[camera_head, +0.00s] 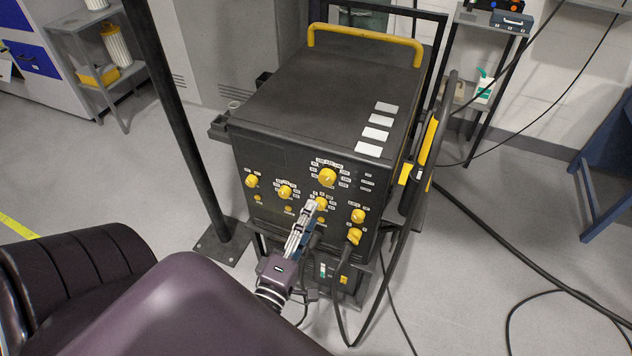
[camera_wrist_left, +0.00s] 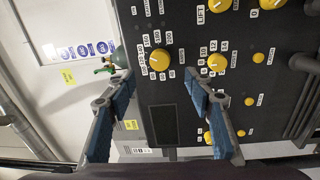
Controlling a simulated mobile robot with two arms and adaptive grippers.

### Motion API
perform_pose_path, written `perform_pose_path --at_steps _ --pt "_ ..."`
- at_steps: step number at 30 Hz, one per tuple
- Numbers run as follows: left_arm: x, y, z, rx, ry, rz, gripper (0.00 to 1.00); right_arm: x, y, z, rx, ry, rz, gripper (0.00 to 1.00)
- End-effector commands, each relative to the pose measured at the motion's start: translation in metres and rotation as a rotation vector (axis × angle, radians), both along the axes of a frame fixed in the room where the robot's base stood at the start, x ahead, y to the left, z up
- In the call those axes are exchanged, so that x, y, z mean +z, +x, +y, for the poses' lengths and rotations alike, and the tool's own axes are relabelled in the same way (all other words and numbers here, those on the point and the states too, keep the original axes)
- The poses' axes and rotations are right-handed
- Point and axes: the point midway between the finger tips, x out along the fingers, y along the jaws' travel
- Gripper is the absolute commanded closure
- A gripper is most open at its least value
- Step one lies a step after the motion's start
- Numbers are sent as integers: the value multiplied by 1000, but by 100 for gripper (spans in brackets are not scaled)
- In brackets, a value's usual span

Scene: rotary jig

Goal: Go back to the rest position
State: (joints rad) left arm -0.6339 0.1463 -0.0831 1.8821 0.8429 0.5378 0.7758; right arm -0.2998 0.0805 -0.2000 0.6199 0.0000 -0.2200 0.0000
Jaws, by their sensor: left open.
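My left gripper (camera_head: 309,207) is in front of a black machine (camera_head: 310,85) with yellow knobs. In the left wrist view its two blue-padded fingers (camera_wrist_left: 159,82) stand wide apart with nothing held between them. The machine's dark front panel (camera_wrist_left: 168,80) lies beyond the fingers. One yellow knob (camera_wrist_left: 159,59) shows between the fingertips and another (camera_wrist_left: 216,62) just beside the right fingertip. I cannot tell whether a finger touches the panel. My right gripper is in neither view.
A dark post (camera_head: 180,110) on a floor plate stands left of the machine. Thick black cables (camera_head: 500,245) hang and run on the floor at the right. A grey shelf (camera_head: 75,45) is at the back left, a blue table (camera_head: 605,165) at the right. Open floor lies left and right.

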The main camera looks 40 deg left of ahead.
Motion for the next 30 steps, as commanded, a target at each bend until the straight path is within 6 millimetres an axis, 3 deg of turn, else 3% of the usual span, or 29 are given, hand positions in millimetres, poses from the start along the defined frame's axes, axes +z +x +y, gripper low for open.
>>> perform_pose_path --at_steps 6,23,26,29,30 --pt "-1 -13 -3 0 0 0 52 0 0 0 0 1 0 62" --pt "-4 -12 -4 -3 8 7 52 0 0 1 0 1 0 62" --pt "-27 -11 -11 -28 58 63 52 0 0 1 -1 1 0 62" --pt "-78 -12 -26 -90 173 185 52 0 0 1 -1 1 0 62" --pt "-105 -14 -34 -126 233 246 52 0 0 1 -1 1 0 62"
